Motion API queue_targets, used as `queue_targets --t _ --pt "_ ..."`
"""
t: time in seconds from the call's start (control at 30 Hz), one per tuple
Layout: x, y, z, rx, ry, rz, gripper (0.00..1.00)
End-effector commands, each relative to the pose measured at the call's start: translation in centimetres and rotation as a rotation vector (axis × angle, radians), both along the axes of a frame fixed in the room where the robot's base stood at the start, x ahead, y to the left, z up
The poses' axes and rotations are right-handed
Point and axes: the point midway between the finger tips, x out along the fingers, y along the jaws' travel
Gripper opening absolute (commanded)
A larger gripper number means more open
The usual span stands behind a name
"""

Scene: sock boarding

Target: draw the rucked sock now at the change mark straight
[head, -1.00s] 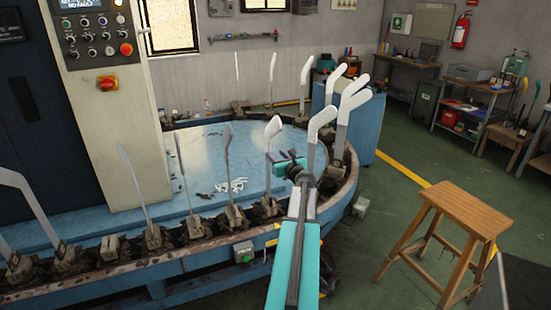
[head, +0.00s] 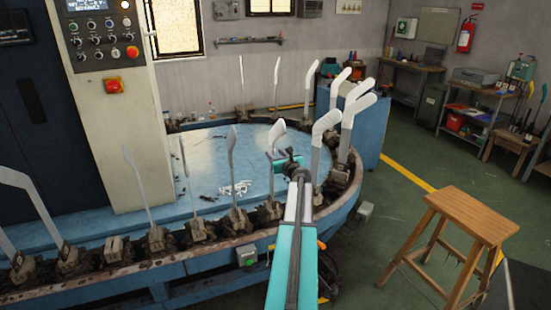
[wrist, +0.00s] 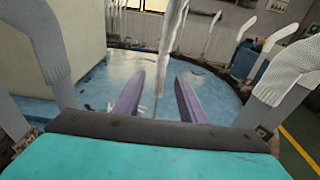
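A short pale sock (head: 277,131) sits on the upper part of a thin upright form, just beyond my gripper (head: 277,157) in the head view. In the wrist view, this light grey sock (wrist: 172,35) hangs on its form at top centre, with the narrow bare form below it. My gripper (wrist: 158,82) has two purple fingers spread apart, one on each side of the form as seen. I cannot tell if either finger touches the form or cloth. The sock's top is cut off in the wrist view. No change mark can be made out.
The round blue carousel (head: 215,150) carries several other forms, with tall bent socked ones (head: 323,128) close right of my gripper. A control cabinet (head: 130,120) stands left. A wooden stool (head: 470,215) stands on the green floor (head: 400,190) at right.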

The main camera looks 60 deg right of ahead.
Motion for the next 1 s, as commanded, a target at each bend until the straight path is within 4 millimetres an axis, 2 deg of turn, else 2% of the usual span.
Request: queue_targets --t 0.4,0.87,0.9,1.0 --pt "2.0 -1.5 -0.3 0.000 0.000 0.000 0.38" --pt "2.3 -1.7 -0.4 0.000 0.000 0.000 0.38" --pt "2.3 -1.7 -0.4 0.000 0.000 0.000 0.36" --pt "2.3 -1.7 -0.3 0.000 0.000 0.000 0.19"
